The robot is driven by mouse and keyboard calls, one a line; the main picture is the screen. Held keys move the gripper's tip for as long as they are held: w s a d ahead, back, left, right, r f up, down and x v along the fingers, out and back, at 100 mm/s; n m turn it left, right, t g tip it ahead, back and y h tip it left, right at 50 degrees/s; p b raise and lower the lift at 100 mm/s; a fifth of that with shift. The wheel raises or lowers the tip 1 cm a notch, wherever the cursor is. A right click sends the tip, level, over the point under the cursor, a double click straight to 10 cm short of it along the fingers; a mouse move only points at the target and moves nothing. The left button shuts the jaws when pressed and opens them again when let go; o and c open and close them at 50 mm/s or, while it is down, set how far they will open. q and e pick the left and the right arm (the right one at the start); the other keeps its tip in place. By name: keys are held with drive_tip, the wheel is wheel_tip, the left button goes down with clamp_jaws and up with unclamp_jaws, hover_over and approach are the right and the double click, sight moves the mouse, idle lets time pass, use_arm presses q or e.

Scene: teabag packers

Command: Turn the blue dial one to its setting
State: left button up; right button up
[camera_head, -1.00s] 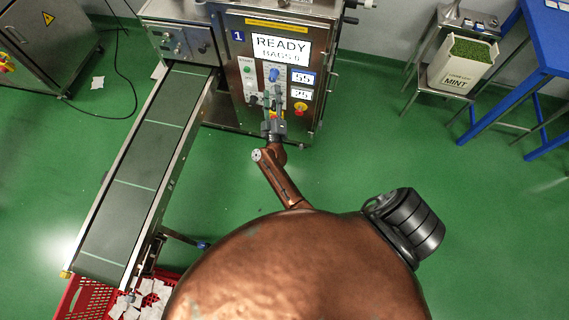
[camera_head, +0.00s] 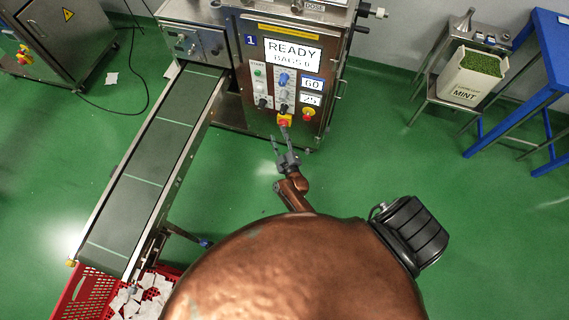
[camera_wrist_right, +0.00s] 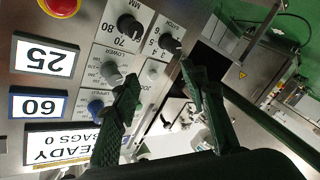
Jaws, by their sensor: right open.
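The blue dial (camera_head: 284,78) is on the front panel of the machine marked 1, beside a blue-framed display (camera_head: 312,84) reading 60. In the right wrist view the blue dial (camera_wrist_right: 95,107) shows upside down at the left, partly near my finger. My right gripper (camera_head: 281,135) is open and empty, below and in front of the panel, apart from the dial. Its two spread fingers (camera_wrist_right: 160,78) also show in the wrist view. My left gripper is out of view.
The panel also carries a READY screen (camera_head: 292,52), a second display (camera_head: 311,99) reading 25, black knobs and a red stop button (camera_head: 308,114). A conveyor (camera_head: 150,160) runs along the left, down to a red crate (camera_head: 72,300).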

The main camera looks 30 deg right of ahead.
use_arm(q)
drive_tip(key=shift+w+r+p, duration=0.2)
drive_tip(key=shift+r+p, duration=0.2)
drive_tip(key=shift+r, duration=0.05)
use_arm(e)
drive_tip(key=s+a+f+g+y, duration=0.2)
drive_tip(key=s+f+g, duration=0.1)
drive_tip(key=s+f, duration=0.5)
drive_tip(key=shift+s+a+f+y, duration=0.25)
drive_tip(key=shift+f+y, duration=0.15)
drive_tip(key=shift+f, duration=1.15)
